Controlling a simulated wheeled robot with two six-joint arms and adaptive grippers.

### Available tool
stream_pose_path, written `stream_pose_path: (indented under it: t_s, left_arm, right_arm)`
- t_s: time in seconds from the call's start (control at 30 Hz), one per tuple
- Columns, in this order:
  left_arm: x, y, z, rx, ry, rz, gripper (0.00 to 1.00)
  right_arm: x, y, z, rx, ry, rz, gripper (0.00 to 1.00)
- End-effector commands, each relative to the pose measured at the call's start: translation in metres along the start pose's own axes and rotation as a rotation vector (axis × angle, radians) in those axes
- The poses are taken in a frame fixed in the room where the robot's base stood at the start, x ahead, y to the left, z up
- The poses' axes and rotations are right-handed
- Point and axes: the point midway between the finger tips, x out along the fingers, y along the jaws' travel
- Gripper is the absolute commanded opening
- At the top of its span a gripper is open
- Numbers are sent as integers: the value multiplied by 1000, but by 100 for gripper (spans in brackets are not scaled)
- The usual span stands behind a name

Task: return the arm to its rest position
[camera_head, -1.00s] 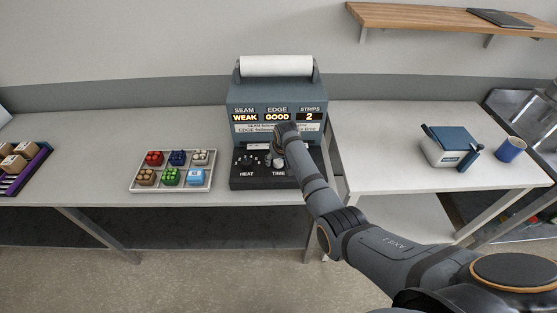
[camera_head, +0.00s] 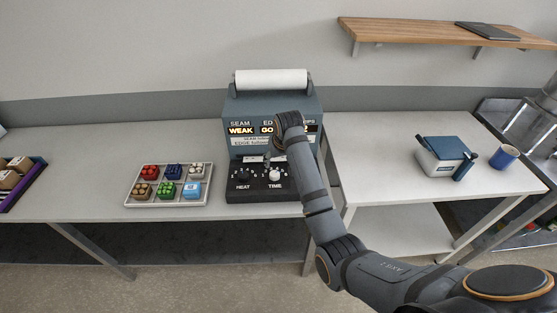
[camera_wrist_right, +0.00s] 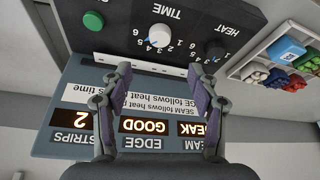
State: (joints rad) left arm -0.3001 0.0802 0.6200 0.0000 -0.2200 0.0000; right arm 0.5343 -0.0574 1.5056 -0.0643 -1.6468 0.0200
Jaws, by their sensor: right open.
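My right arm comes in from the lower right in the head view and rises in front of the sealing machine (camera_head: 235,105). The right gripper (camera_wrist_right: 160,95) is open and empty in the wrist view, with its two fingers apart over the machine's display face. In the head view its end hides part of the display. The machine has a paper roll (camera_head: 270,80) on top, and its display reads SEAM WEAK and EDGE GOOD. The wrist view also shows STRIPS 2. The TIME knob (camera_wrist_right: 160,34) and HEAT knob (camera_wrist_right: 215,50) lie beyond the fingertips. My left gripper is not in view.
A compartment tray (camera_head: 207,194) with small coloured items sits left of the machine. A white and blue box (camera_head: 440,155) and a blue mug (camera_head: 504,157) stand on the right table. A wooden shelf (camera_head: 400,32) hangs at the upper right. The table between the machine and the box is clear.

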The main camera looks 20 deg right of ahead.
Motion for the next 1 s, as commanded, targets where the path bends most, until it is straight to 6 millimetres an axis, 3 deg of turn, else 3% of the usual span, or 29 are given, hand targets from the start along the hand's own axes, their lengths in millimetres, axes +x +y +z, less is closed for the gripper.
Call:
stream_pose_path:
  t_s: [0.37,0.47,0.57,0.63,0.7,0.8,1.0]
  left_arm:
    - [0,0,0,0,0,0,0]
    - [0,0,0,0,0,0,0]
    - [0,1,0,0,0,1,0]
    - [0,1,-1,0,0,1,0]
    - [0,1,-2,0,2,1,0]
    - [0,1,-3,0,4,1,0]
    - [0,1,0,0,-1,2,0]
  right_arm:
    - [0,0,0,0,0,0,60]
    - [6,4,14,2,-6,4,60]
    - [19,16,58,4,-20,19,60]
    - [24,27,103,1,-29,33,60]
    - [22,36,145,-8,-35,47,60]
    - [14,43,191,-25,-44,60,60]
    - [-9,48,252,-58,-55,69,60]
